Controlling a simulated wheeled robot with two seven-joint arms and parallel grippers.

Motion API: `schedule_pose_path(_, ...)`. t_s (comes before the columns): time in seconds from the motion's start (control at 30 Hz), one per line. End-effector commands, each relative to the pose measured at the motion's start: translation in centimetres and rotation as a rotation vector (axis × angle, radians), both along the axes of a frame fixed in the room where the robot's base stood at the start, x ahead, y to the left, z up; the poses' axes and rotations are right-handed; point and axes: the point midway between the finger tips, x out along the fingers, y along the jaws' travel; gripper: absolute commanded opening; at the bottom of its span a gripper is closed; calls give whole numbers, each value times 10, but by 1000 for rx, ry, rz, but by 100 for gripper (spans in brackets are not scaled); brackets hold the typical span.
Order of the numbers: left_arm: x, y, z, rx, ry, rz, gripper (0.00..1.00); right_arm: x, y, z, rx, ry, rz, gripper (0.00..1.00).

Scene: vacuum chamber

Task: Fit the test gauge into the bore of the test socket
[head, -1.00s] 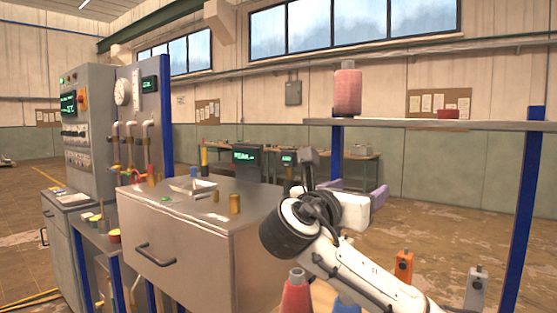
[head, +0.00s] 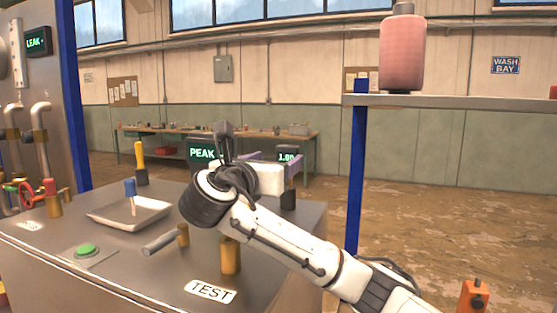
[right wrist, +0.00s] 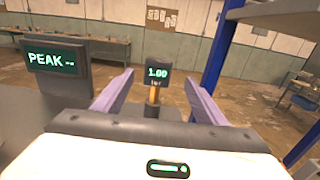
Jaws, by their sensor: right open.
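The test gauge (head: 286,157), a small dark box with a green "1.00" display, stands upright at the cabinet top's far right corner. The right wrist view shows the gauge (right wrist: 158,73) on a brass stem in a dark holder (right wrist: 152,109). My right gripper (head: 281,168) is open, with lilac fingers. In the right wrist view, the gripper (right wrist: 157,80) has the gauge and stem between its fingers, touching neither; I cannot tell the depth. A brass cylinder (head: 230,257) behind the "TEST" label looks like the test socket; its bore is not visible. My left gripper is not in view.
On the cabinet top are a "PEAK" display (head: 203,152), a shallow tray (head: 110,215), a green button (head: 87,249), a grey rod (head: 160,243) and a small brass post (head: 183,236). A blue upright (head: 355,180) carries a shelf (head: 460,101) at right.

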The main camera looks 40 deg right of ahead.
Motion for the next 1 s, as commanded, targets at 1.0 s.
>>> schedule_pose_path(1.0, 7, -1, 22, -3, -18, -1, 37, 40, -67, -1, 0, 1, 0, 49)
